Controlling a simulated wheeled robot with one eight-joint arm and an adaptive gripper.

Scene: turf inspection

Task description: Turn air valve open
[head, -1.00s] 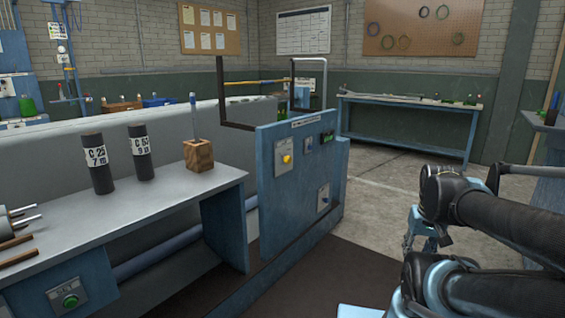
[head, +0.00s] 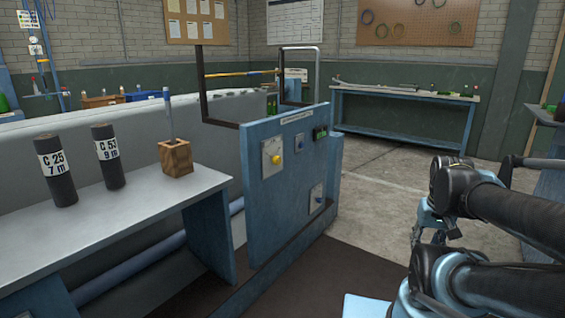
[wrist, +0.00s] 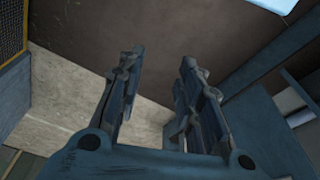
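A blue control panel (head: 262,210) stands upright at the end of the grey bench in the head view. It carries a grey plate with a yellow knob (head: 273,160) and, lower right, a second plate with a small knob (head: 317,198). Which of these is the air valve I cannot tell. My gripper (wrist: 158,82) is open and empty in the wrist view, its two fingers spread apart above the floor. In the head view it hangs right of the panel, clear of it and partly hidden by my arm.
Two black cylinders, labelled C 25 (head: 56,172) and C 53 (head: 108,158), and a wooden block (head: 175,158) stand on the bench at left. A dark frame (head: 203,85) rises behind the panel. Bare floor (head: 380,190) lies right of the panel; a blue table (head: 405,97) stands behind.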

